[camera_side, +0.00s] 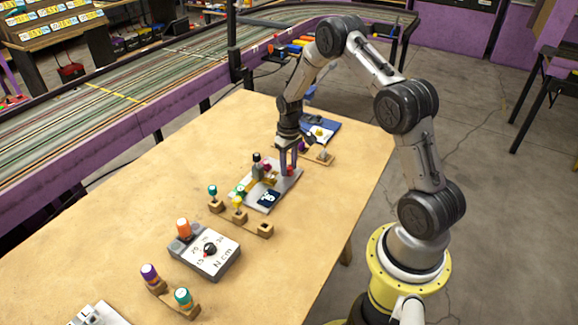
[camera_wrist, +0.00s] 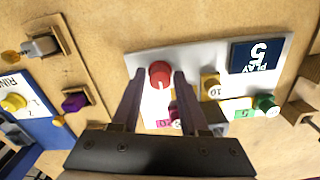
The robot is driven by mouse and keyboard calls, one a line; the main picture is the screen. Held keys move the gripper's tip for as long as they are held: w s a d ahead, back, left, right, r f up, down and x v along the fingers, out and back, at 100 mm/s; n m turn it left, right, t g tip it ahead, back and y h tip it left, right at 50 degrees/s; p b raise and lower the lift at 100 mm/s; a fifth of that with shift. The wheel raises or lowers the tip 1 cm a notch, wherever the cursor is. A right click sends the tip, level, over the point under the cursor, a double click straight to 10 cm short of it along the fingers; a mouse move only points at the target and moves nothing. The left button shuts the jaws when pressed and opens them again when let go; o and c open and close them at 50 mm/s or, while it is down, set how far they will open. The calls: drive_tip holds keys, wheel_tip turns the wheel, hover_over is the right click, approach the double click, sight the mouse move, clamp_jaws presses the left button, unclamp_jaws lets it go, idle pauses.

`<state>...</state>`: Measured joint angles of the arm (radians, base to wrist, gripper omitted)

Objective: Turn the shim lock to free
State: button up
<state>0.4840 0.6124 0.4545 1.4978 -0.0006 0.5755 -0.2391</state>
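A round red knob (camera_wrist: 160,74) with a pale pointer line sits on a grey metal plate (camera_wrist: 143,60). I take it to be the shim lock, but I can read no lock or free label by it. In the side view the red knob (camera_side: 291,171) is partly behind my fingers. My gripper (camera_wrist: 158,76) is pointed down over this end of the plate, with one finger on each side of the knob. Its fingers are apart, and a small gap shows between each finger and the knob. In the side view my gripper (camera_side: 288,161) is low over the plate.
A wooden strip with a purple knob (camera_wrist: 75,102) and a blue board (camera_wrist: 35,95) lie to the left.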

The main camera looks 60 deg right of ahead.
sight(288, 167)
drive_tip(key=shift+o, duration=1)
drive_tip(key=shift+f, duration=0.1)
wheel_tip(288, 167, up, 14)
drive_tip(key=shift+a, duration=0.1)
